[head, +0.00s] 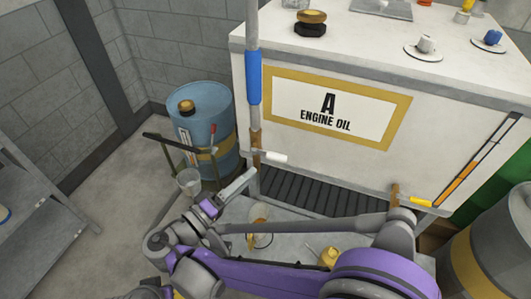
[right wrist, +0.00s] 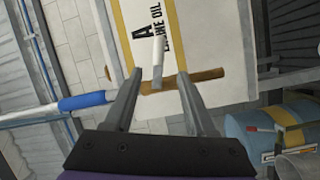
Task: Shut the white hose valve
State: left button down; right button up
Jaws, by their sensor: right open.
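The white hose valve shows in the head view as a white lever (head: 275,157) on a brown vertical pipe end below a blue-sleeved hose. The lever sticks out to the right, across the pipe. In the right wrist view the white lever (right wrist: 160,55) stands at right angles to the brown pipe (right wrist: 205,77). My right gripper (head: 247,174) is just below and left of the valve. In the right wrist view its open fingers (right wrist: 160,76) lie either side of the lever's base; contact cannot be told. My left gripper is not in view.
A white cabinet labelled A engine oil (head: 328,107) stands behind the valve. A blue drum (head: 205,110) is to the left. A yellow-handled valve (head: 421,202) is on the right. A funnel (head: 189,180) and a yellow oil can (head: 329,256) are close to my right arm.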

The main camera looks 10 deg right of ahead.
aim_at(275, 156)
jog(key=x, duration=1)
jog(key=shift+d, duration=0.4)
grip_shut()
dwell(0.9)
